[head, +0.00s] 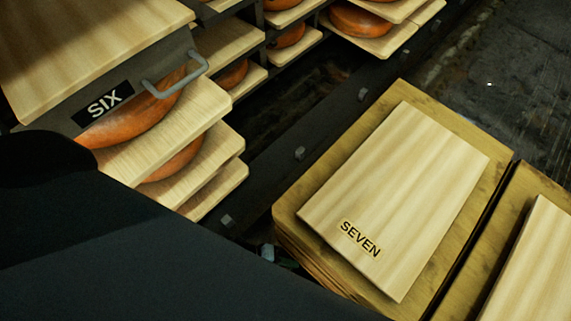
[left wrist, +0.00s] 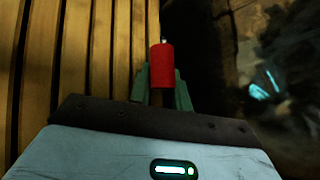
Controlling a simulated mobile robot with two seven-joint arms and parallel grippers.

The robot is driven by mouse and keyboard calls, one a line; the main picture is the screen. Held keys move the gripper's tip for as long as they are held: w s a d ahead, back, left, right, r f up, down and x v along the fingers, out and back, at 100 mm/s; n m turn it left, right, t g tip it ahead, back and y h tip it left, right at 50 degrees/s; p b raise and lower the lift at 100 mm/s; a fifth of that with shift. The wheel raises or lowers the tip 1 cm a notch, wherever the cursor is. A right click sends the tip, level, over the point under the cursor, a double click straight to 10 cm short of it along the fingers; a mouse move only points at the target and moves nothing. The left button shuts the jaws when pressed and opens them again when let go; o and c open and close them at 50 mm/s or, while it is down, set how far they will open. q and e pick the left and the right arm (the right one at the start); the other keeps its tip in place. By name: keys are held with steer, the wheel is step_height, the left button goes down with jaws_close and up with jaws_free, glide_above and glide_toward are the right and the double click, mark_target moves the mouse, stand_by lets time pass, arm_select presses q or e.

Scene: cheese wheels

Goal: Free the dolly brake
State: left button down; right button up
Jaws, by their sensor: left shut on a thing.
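In the left wrist view a red cylindrical grip (left wrist: 162,65), which looks like the brake lever's handle, stands between the greenish fingers of my left gripper (left wrist: 162,90). The gripper is shut on it. A small light tip shows beyond the red grip. In the head view my dark left arm covers the lower left, and only a small piece of the gripper (head: 270,253) shows beside the wooden stack. The red grip is hidden there. The stack (head: 285,215) carries a pale board (head: 400,190) labelled SEVEN. My right gripper is not in view.
A rack (head: 125,70) labelled SIX, with a grey handle (head: 180,82), holds orange cheese wheels on boards at upper left. A dark bolted rail runs between rack and stack. Another pale board (head: 540,265) lies at right. Wooden slats (left wrist: 70,50) lie close left of the gripper.

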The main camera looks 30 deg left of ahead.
arm_select(q)
steer(key=shift+s, duration=0.1)
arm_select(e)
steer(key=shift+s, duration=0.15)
arm_select(q)
steer(key=c, duration=1.6)
jaws_free()
steer(key=shift+o, duration=0.5)
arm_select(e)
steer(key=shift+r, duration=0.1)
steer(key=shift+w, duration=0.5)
